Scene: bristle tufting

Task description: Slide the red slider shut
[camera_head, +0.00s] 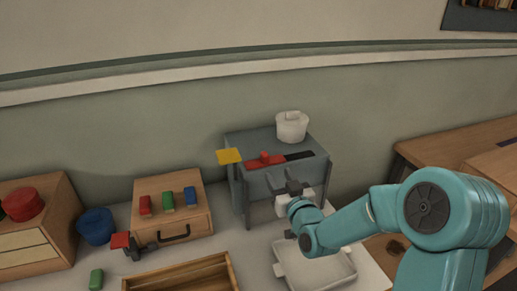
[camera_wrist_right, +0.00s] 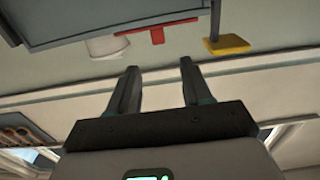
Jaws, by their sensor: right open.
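The red slider (camera_head: 266,160) is a flat red strip with a raised knob, on the top of the grey cabinet (camera_head: 243,141) near its front edge. It covers the left part of its track, and a dark slot (camera_head: 299,156) shows to its right. It also shows as a red T shape in the right wrist view (camera_wrist_right: 152,32). My right gripper (camera_head: 291,187) is in front of the cabinet, below the level of the slider and a little to its right. In the right wrist view its two fingers (camera_wrist_right: 159,68) are apart with nothing between them. My left gripper is not in view.
A white pot (camera_head: 291,128) stands on the cabinet behind the slot. A yellow plate (camera_head: 229,156) sticks out at its left. A white tray (camera_head: 343,270) lies below my right arm. A wooden drawer box (camera_head: 203,217) with coloured blocks stands to the left.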

